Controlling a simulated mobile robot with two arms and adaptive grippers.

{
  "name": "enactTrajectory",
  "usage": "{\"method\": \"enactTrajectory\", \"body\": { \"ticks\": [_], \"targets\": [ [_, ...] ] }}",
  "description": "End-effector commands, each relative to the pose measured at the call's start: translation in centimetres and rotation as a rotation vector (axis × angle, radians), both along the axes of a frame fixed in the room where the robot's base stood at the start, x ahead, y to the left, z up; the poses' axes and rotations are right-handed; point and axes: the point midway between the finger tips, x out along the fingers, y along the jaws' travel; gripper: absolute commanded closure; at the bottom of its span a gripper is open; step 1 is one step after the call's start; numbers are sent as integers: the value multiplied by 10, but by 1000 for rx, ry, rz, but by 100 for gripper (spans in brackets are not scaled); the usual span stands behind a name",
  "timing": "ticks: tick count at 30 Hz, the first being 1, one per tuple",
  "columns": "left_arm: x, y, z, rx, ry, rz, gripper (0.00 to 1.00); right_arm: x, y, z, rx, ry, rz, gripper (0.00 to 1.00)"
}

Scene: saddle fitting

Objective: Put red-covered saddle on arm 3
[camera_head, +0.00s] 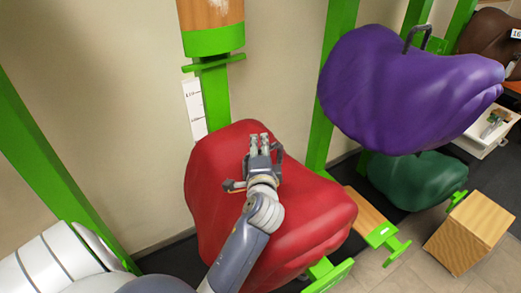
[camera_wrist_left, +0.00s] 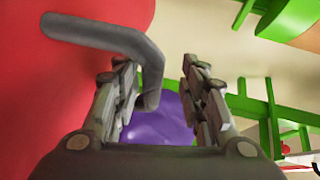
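The red-covered saddle (camera_head: 310,215) sits in the middle of the head view, apparently on a low green support at its lower right. It also fills the left of the left wrist view (camera_wrist_left: 40,90). A grey bent handle (camera_wrist_left: 100,38) on it runs past my left gripper's fingers, with its bent end near the gap. My left gripper (camera_head: 259,139) is over the saddle's top beside the handle. In the left wrist view its fingers (camera_wrist_left: 165,90) stand apart. I cannot tell whether they touch the handle. My right gripper is out of view. No arm number 3 is readable.
A green post with a wood-and-green block (camera_head: 212,35) stands behind the red saddle. A purple saddle (camera_head: 400,90) with a handle hangs at right, above a dark green saddle (camera_head: 418,180). A wooden box (camera_head: 470,232) and a white bin (camera_head: 490,132) are at right.

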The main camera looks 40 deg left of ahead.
Motion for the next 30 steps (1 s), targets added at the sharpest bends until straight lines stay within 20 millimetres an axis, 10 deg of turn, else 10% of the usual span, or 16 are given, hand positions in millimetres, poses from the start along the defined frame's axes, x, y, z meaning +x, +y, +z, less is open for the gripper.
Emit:
{"method": "enactTrajectory", "body": {
  "ticks": [30],
  "targets": [
    [-60, -45, 12, -1, 1, 0, 61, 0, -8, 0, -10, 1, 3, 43]
  ]
}}
